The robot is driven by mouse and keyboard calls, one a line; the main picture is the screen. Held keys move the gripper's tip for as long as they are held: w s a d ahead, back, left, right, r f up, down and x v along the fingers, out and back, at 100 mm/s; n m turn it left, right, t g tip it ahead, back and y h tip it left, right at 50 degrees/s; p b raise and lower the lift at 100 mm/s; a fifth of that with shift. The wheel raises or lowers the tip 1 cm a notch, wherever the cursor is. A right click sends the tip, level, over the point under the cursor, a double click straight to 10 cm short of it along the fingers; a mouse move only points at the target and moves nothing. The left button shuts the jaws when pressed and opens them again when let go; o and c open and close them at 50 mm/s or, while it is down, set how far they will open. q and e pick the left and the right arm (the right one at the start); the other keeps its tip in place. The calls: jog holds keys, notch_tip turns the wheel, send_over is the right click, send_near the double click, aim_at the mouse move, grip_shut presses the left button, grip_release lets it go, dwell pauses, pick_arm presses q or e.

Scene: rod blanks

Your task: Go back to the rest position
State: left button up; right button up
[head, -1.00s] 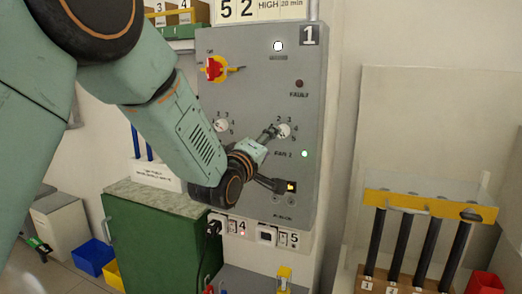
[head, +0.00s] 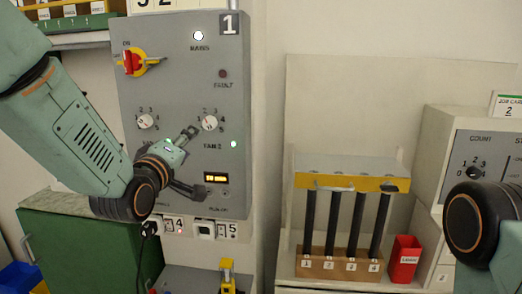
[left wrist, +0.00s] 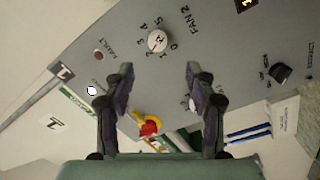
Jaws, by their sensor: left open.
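My left gripper (head: 194,160) is open and empty in front of the grey control panel (head: 180,85). Its upper finger is just left of the right-hand white dial (head: 210,122), with a small gap in the picture. In the left wrist view both fingers (left wrist: 158,85) stand apart with nothing between them. The FAN 2 dial (left wrist: 157,40) shows beyond the fingertips there, its pointer near 1 or 2. The red and yellow switch (head: 132,62) is at the panel's upper left. A dark joint of my right arm shows at the right edge; its gripper is out of view.
A rack (head: 352,183) with several black rods stands right of the panel, beside a red bin (head: 404,258). A COUNT box (head: 480,145) is at the far right. A green cabinet (head: 80,240) stands below left. Open space lies before the wall between panel and rack.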

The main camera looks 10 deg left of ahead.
pick_arm(q)
jog(key=s+f+m+g+b, duration=0.1)
jog(key=s+f+m+g, duration=0.3)
jog(key=f, duration=0.6)
jog(key=s+f+m+g+b, duration=0.15)
jog(key=s+f, duration=0.35)
jog(key=f, duration=0.5)
jog(key=s+f+m+g, duration=0.3)
jog(key=s+f+g, duration=0.15)
jog(key=f, duration=0.65)
jog(key=s+f+g+b, duration=0.1)
jog(key=s+f+g, duration=0.1)
jog(key=s+f, duration=0.5)
jog(key=s+f+m+g+b, duration=0.1)
jog(key=s+f, duration=0.6)
jog(key=s, duration=0.7)
jog(key=s+f+m+g+y+b, duration=0.1)
jog(key=s+f+g+b, duration=0.1)
jog(key=s+f+g, duration=0.3)
jog(key=s+f, duration=0.3)
jog(key=s, duration=0.2)
jog(key=shift+s, duration=0.15)
jog(key=shift+a, duration=0.1)
